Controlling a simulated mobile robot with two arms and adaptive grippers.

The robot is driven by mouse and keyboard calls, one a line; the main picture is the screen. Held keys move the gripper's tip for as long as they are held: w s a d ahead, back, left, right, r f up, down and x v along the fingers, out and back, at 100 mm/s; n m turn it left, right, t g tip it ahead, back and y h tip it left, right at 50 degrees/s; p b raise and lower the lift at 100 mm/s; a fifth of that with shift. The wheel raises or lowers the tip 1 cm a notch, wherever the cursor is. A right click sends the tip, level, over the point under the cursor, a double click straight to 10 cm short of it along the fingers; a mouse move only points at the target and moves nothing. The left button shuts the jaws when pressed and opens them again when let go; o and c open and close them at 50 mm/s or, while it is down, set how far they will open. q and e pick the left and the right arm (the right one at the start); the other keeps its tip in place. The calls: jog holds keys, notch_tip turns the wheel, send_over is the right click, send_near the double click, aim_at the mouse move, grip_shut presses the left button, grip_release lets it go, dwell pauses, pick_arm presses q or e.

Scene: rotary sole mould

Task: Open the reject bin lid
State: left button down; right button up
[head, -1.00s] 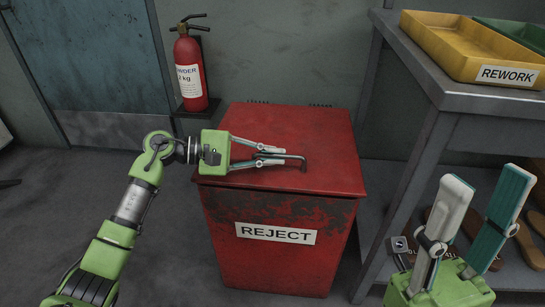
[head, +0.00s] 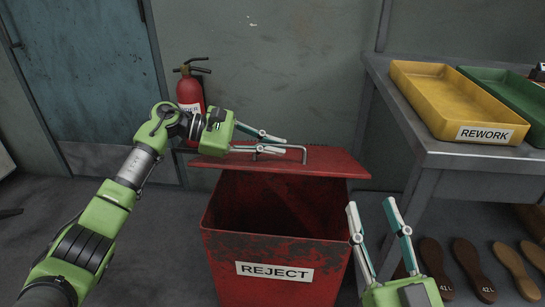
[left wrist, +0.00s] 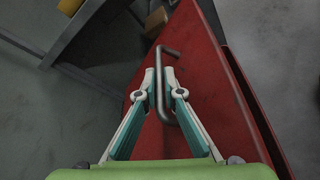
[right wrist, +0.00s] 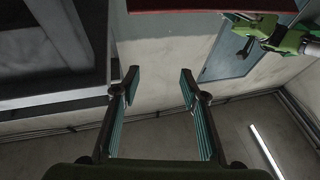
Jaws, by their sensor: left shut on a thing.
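The red reject bin (head: 222,250) stands on the floor with a white REJECT label on its front. Its red lid (head: 335,165) is raised at the front and hinged at the back, and the dark inside shows. My left gripper (head: 283,147) is shut on the metal lid handle (head: 305,152). In the left wrist view the fingers (left wrist: 160,82) close around the handle bar (left wrist: 184,90) above the lid (left wrist: 215,85). My right gripper (head: 371,205) is open and empty, in front of the bin's right side; its spread fingers also show in the right wrist view (right wrist: 159,75).
A grey metal bench (head: 445,152) at right bears a yellow REWORK tray (head: 440,110) and a green tray (head: 500,96). Several brown soles (head: 470,265) lie on its lower shelf. A fire extinguisher (head: 190,88) hangs behind my left arm. A blue door (head: 85,80) is at left.

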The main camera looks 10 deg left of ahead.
pick_arm(q)
jog(key=w+r+n+p, duration=0.1)
jog(key=w+r+p, duration=0.1)
jog(key=w+r, duration=0.2)
jog(key=shift+r+g, duration=0.4)
jog(key=shift+r, duration=0.25)
pick_arm(e)
notch_tip(320, 180, down, 14)
jog(key=d+g+h, duration=0.1)
jog(key=g+h, duration=0.1)
jog(key=g, duration=0.5)
jog(key=shift+d+r+h, duration=0.2)
jog(key=shift+d+h, duration=0.1)
jog(key=shift+d, duration=0.1)
